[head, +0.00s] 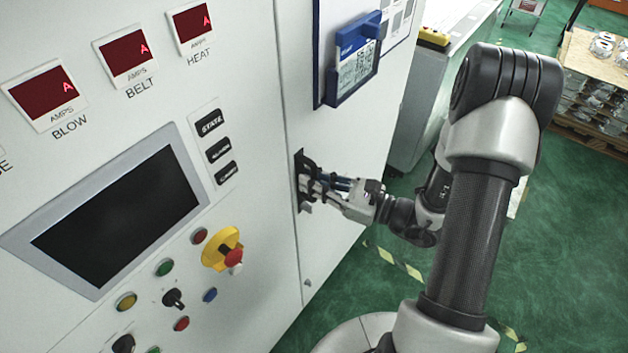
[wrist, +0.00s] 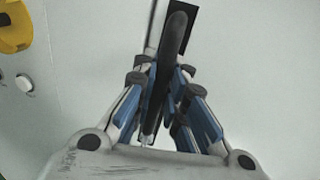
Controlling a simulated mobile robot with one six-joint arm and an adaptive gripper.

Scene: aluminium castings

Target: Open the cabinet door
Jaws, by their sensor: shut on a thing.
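The cabinet door (head: 345,150) is a light grey panel right of a vertical seam in the head view. It looks flush with the panel beside it. Its black handle (head: 303,176) sits on the door next to the seam. In the wrist view the handle (wrist: 175,40) is a long dark bar running up between the fingers. My gripper (head: 318,187) is shut on the handle, with fingers on both sides of it, also seen in the wrist view (wrist: 160,95). The fingers hide the handle's lower part.
Left of the seam is a control panel with a dark screen (head: 118,215), several buttons and a yellow-and-red emergency stop (head: 224,250). A blue holder (head: 355,58) is mounted on the door above the handle. Green floor (head: 570,240) lies open at right; a pallet of castings (head: 595,85) stands farther back.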

